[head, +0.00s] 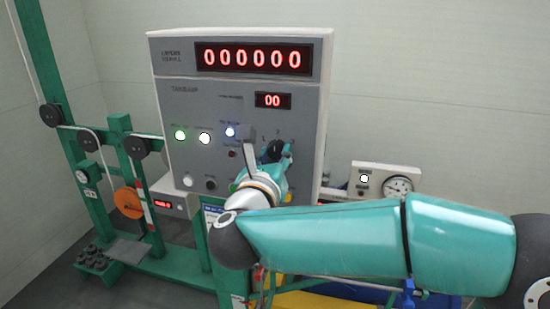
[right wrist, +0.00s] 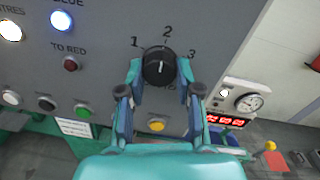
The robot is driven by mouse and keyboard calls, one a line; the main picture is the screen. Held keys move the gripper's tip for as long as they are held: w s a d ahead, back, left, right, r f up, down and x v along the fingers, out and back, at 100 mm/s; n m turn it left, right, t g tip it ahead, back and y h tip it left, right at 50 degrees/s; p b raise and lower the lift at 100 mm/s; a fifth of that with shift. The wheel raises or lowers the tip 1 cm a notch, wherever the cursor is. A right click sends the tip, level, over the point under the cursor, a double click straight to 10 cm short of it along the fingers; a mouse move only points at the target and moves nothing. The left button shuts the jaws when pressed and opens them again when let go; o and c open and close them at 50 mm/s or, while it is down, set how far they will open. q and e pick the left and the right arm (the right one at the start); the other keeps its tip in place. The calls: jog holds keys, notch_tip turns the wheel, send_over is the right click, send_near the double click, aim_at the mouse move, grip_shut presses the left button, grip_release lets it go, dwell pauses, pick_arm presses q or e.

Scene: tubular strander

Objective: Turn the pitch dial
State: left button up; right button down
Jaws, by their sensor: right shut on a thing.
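The pitch dial (right wrist: 159,67) is a round black knob with a pale pointer line, on the grey panel in the right wrist view. Numbers 1, 2 and 3 are printed around its upper side, and the line points roughly at 2. My right gripper (right wrist: 159,72) is shut on the dial, one finger on each side. In the head view the dial (head: 277,149) shows past my right gripper (head: 272,160), partly hidden by it. My left gripper is in neither view.
The grey control cabinet (head: 205,122) has a large red display (head: 252,58) reading 000000 and a small one (head: 272,101) reading 00. Lit lamps and buttons sit left of the dial. A yellow button (right wrist: 157,125) is below it. A gauge box (head: 385,181) stands at right.

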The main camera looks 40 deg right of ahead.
jog(key=shift+f+n+b, duration=0.1)
jog(key=shift+n+b, duration=0.4)
jog(key=shift+n, duration=0.4)
jog(key=n, duration=0.2)
jog(key=shift+n+b, duration=0.3)
jog(key=n, duration=0.3)
jog(key=shift+n+p, duration=0.45)
jog(key=shift+n, duration=1.35)
jog(key=c, duration=0.8)
grip_release()
jog(key=shift+r, duration=0.2)
